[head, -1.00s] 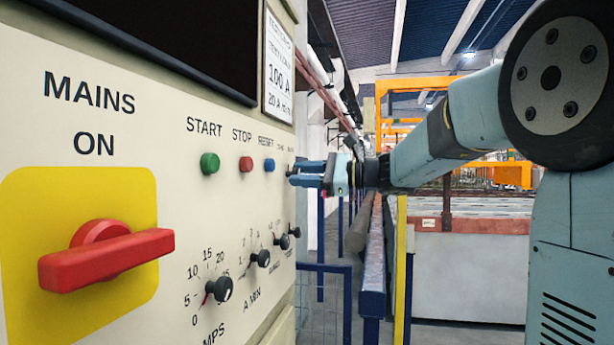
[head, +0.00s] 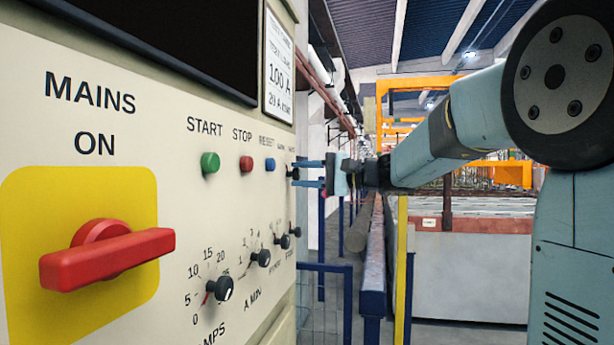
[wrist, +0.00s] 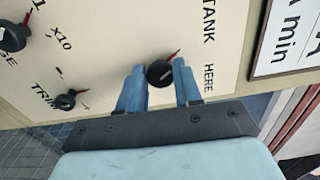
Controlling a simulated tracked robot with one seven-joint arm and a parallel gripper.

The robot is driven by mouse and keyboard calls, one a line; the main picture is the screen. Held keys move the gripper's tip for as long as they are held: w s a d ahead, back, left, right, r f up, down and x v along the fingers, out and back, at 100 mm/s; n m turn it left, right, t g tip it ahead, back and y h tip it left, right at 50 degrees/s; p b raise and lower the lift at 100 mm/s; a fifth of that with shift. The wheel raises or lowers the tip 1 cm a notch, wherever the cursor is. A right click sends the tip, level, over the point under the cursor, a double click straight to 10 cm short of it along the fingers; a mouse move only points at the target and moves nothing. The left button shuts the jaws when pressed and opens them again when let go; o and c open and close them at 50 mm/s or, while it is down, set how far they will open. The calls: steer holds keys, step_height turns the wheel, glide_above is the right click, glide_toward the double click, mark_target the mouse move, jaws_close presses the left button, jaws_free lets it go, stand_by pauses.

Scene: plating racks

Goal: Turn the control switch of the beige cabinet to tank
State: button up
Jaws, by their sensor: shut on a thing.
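The beige cabinet (head: 60,200) fills the left of the head view. Its control switch (wrist: 160,73) is a small black knob with a red pointer, seen in the wrist view below the words TANK (wrist: 209,20) and HERE as the panel reads. The pointer slants up and left on the panel, to the TANK side. My gripper (wrist: 160,82) is shut on the switch, one blue finger on each side. In the head view my gripper (head: 312,174) reaches the panel's far end from the right, and the switch is small there.
A red mains handle (head: 105,255) juts out near me. Green, red and blue buttons (head: 246,164) and several black dials (head: 219,289) line the panel. In the wrist view a TRIM knob (wrist: 65,102) is beside my gripper. A blue rail (head: 373,270) runs to the right.

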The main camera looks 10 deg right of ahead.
steer(key=shift+s+a+f+n, duration=0.1)
steer(key=shift+a+f+n, duration=0.15)
steer(key=shift+f+n, duration=0.05)
steer(key=o, duration=0.8)
steer(key=shift+a, duration=0.1)
steer(key=shift+o, duration=1.2)
steer(key=shift+r, duration=0.1)
steer(key=shift+d+r, duration=0.1)
steer(key=shift+d, duration=0.15)
steer(key=shift+d, duration=0.35)
steer(key=v, duration=1.3)
